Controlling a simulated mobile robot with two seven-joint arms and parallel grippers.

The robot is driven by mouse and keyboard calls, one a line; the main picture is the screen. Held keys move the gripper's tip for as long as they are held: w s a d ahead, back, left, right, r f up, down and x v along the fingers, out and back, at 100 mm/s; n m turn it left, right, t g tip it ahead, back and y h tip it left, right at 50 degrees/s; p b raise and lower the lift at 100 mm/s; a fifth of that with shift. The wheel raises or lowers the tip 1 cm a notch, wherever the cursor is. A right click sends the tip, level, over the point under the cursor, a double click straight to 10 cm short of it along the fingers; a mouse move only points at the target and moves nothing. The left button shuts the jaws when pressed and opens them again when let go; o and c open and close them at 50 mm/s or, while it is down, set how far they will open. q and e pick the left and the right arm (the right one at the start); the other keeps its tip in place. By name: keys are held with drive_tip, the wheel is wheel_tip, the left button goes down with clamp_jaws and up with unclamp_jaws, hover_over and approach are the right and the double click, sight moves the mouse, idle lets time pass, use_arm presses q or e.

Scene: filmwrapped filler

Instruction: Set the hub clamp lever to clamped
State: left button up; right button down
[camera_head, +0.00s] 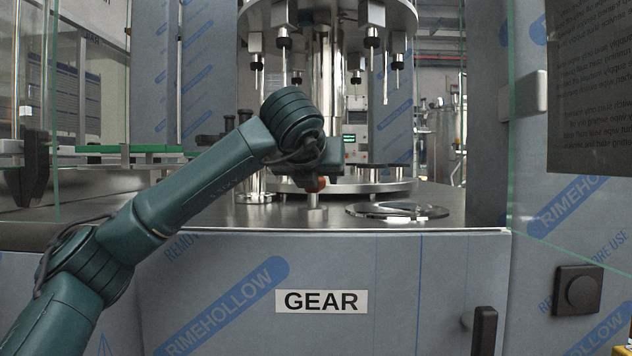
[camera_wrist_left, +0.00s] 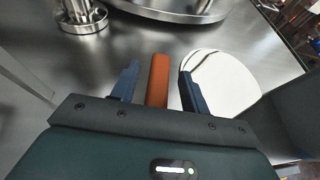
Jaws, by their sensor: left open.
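The orange-red lever (camera_wrist_left: 158,80) shows in the left wrist view as a short bar between the two fingers of my left gripper (camera_wrist_left: 159,72). The fingers are open, with a visible gap on each side of the lever. In the head view my left gripper (camera_head: 318,176) is over the machine deck, partly hidden by its own wrist. A small orange part of the lever (camera_head: 322,184) shows beside it, above a short metal post (camera_head: 314,200). The lever's base and its set position cannot be made out. My right gripper is not in view.
A round carousel with hanging nozzles (camera_head: 372,42) is above and behind the gripper. A shiny disc (camera_head: 398,210) lies on the deck (camera_head: 462,222) to the right. A metal fitting (camera_wrist_left: 82,17) stands to the left in the wrist view. Glass panels (camera_head: 570,110) flank the opening.

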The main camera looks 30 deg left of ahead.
use_arm(q)
drive_tip(key=shift+w+a+f, duration=0.2)
drive_tip(key=shift+w+f, duration=0.05)
drive_tip(key=shift+w, duration=0.25)
clamp_jaws()
idle(0.3)
